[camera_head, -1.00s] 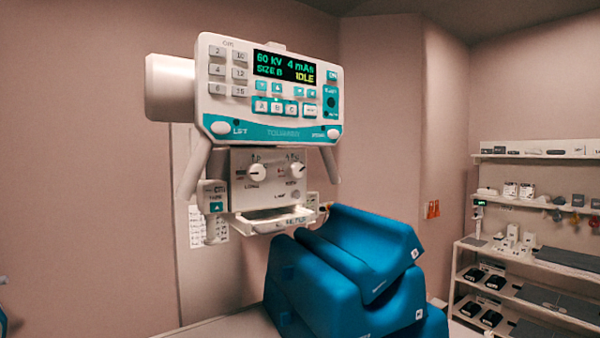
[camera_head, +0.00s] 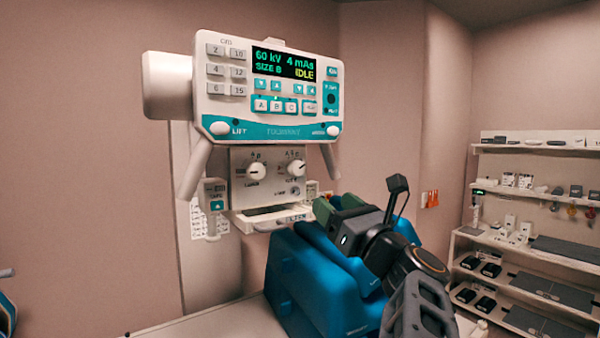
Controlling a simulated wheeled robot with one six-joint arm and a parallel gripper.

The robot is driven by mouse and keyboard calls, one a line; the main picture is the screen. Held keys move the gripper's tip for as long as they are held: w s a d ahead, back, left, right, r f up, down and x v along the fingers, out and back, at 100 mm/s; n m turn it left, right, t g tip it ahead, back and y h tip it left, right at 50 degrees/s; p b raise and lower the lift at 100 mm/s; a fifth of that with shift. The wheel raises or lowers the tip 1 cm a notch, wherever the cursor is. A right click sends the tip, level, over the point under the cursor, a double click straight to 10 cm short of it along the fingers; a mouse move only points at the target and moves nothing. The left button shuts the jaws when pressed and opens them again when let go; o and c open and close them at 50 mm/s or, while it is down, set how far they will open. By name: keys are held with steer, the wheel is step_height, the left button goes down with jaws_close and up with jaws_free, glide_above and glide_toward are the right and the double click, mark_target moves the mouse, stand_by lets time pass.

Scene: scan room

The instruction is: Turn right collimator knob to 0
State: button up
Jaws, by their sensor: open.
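The right collimator knob (camera_head: 297,168) is a small white dial on the collimator's white front panel (camera_head: 275,188), under the x-ray control console. Its pointer seems to slant to the upper right, but the scale marks around it are too small to read. A similar left knob (camera_head: 257,173) is beside it. My gripper (camera_head: 334,206) is open, with dark green fingers, below and to the right of the right knob. It appears apart from the knob and holds nothing that I can see. My wrist and arm come in from the lower right and hide part of the blue cushions.
The console (camera_head: 268,92) above reads 60 kV, 4 mAs, SIZE B, IDLE. A white tray (camera_head: 262,219) sticks out below the collimator panel. Blue positioning cushions (camera_head: 300,280) lie on the table under my gripper. Stocked shelves (camera_head: 535,240) stand at the right wall.

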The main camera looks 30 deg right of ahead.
mark_target(299, 172)
steer(key=p+x, duration=0.4)
steer(key=x, duration=0.9)
steer(key=shift+w+r, duration=0.1)
steer(key=c, duration=0.9)
